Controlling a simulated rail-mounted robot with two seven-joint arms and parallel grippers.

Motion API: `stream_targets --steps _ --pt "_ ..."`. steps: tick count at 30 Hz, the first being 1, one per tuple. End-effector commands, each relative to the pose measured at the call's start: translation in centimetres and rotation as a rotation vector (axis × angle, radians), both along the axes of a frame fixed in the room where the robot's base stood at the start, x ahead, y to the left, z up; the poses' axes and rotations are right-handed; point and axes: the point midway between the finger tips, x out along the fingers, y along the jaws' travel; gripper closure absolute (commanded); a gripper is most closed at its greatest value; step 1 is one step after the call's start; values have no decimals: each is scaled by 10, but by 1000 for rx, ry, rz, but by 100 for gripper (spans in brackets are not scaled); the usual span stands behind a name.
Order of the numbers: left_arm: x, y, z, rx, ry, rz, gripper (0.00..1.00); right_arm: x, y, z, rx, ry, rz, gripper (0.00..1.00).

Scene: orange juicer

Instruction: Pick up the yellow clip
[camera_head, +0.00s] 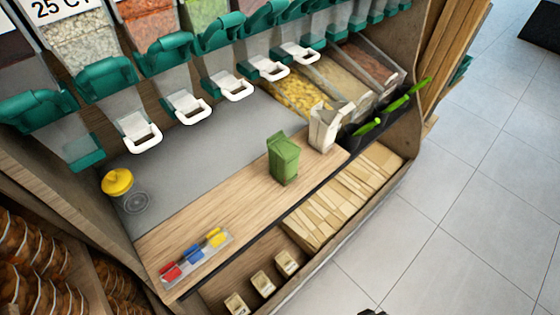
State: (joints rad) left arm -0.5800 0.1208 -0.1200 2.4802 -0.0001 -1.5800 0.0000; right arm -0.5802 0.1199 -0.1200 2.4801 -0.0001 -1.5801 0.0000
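The yellow clip (217,237) is in a small clear holder (207,257) near the front left edge of the wooden counter. It is the rightmost in a row, beside a blue clip (193,254) and a red clip (170,271). Neither of my grippers can be made out. Only a small dark shape (372,312) shows at the bottom edge, and I cannot tell what it is.
A green bag (283,158) and a beige bag (324,128) stand on the counter (240,195). A yellow knob-like object (117,182) is at the left. Teal dispensers (107,78) with white handles overhang the back. Open floor (450,220) lies at the right.

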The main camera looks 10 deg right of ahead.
Motion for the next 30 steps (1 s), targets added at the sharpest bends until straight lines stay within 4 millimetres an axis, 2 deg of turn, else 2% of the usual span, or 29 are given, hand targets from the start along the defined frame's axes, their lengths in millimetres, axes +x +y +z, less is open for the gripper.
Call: stream_targets --steps 15,30 --pt "0 -2 0 -6 0 4 99 0 0 0 0 0 0 100" --pt "0 2 0 7 0 -4 51 0 0 0 0 0 0 100"
